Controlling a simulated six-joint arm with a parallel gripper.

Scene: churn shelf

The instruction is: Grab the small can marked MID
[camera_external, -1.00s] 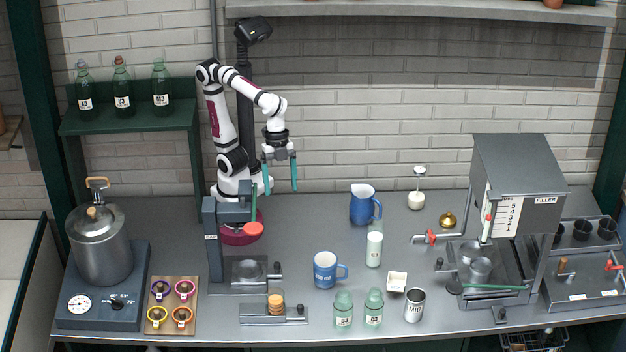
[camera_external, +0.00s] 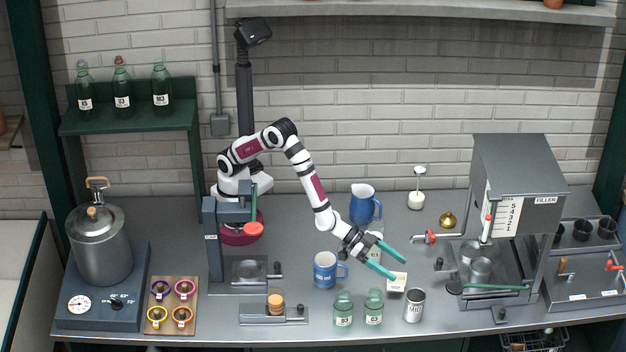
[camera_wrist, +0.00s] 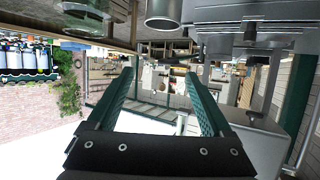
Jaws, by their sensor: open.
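The small metal can (camera_external: 414,305) stands upright near the front edge of the table, right of the two green bottles. Its white label faces the front; the lettering is small but looks like MIT or MID. My gripper (camera_external: 393,265) is open, with teal fingers pointing right, above and behind the can and apart from it. In the wrist view the open fingers (camera_wrist: 165,95) have nothing between them. A grey metal cylinder (camera_wrist: 163,14) shows at the top of that view; I cannot tell for sure whether it is the can.
Two green bottles (camera_external: 343,309) stand left of the can. A blue mug (camera_external: 325,270), a blue pitcher (camera_external: 362,204) and the filler machine (camera_external: 515,185) stand around. Bare table lies between can and filler.

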